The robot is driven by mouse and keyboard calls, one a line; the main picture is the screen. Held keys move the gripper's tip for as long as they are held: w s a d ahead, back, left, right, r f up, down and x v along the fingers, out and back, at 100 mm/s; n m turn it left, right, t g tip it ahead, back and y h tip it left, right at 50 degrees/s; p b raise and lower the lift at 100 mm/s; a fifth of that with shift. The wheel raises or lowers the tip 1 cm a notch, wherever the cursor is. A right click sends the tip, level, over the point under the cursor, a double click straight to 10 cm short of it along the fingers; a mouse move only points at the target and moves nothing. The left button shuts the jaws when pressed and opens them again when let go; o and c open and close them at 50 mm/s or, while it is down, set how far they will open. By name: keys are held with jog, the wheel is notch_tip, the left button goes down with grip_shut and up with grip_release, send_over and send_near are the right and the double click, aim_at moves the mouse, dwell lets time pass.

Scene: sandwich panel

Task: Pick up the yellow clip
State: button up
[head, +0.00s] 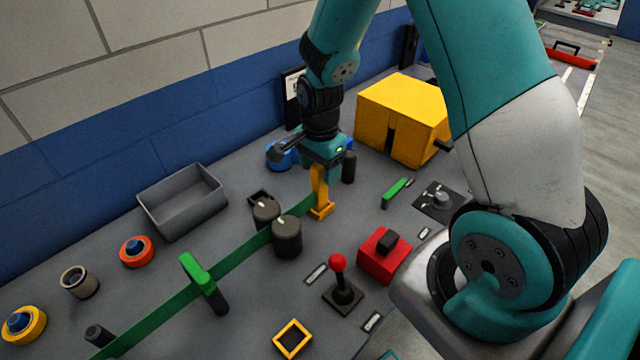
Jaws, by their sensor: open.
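The yellow clip (320,199) stands upright on the grey panel, near the far end of a long green strip. Its lower part and foot show, and its top is hidden by my gripper. My gripper (321,181) points down right over the clip, with its jaws open about the clip's upper part. I cannot tell from this view whether a jaw touches it.
Dark knobs (287,238) stand close in front and left of the clip. A green-topped lever (205,284), a red-balled joystick (342,285), a red block (383,256), a grey bin (182,205) and a yellow box (402,112) stand around. A blue-and-grey wall rises behind.

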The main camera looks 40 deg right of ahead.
jog(key=shift+f, duration=1.25)
jog(key=c, duration=1.1)
jog(key=shift+o, duration=0.2)
jog(key=shift+r, duration=0.15)
notch_tip(320, 180, up, 20)
jog(key=b, duration=0.1)
jog(key=shift+b, duration=0.3)
